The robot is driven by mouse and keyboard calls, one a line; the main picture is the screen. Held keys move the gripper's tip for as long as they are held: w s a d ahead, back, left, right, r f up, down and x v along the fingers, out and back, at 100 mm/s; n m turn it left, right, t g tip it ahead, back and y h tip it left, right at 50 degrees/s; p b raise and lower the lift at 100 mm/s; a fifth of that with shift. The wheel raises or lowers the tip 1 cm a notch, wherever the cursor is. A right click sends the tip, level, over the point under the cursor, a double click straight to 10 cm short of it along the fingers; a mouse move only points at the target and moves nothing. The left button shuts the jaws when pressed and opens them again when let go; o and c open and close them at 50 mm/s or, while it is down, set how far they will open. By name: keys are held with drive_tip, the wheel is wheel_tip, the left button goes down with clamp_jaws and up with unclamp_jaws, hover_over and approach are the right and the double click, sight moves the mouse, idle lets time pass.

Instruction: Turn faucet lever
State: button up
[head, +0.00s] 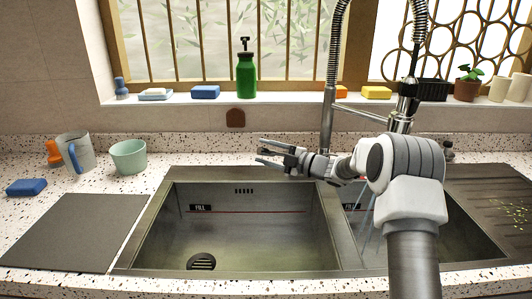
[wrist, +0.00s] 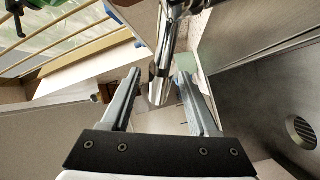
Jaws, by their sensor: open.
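The chrome faucet (head: 328,125) rises behind the sink, with a spring neck arching out of the top of the head view and a spray head (head: 401,110) on the right. My gripper (head: 260,151) points left over the back edge of the left basin, its two fingers apart and empty. In the wrist view a chrome faucet part (wrist: 160,85) appears between the open fingers (wrist: 158,74); I cannot tell its depth or whether it touches. I cannot make out the lever clearly; my arm covers the faucet's lower part.
The double sink (head: 250,240) fills the middle. A grey mat (head: 75,230), a mint cup (head: 128,157), a grey mug (head: 76,152) and a blue sponge (head: 26,187) are at left. A green bottle (head: 246,75) and plant pot (head: 467,89) stand on the sill.

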drive_tip(key=v, duration=1.7)
drive_tip(key=shift+d+p, duration=0.2)
drive_tip(key=shift+p, duration=0.25)
drive_tip(key=shift+r, duration=0.1)
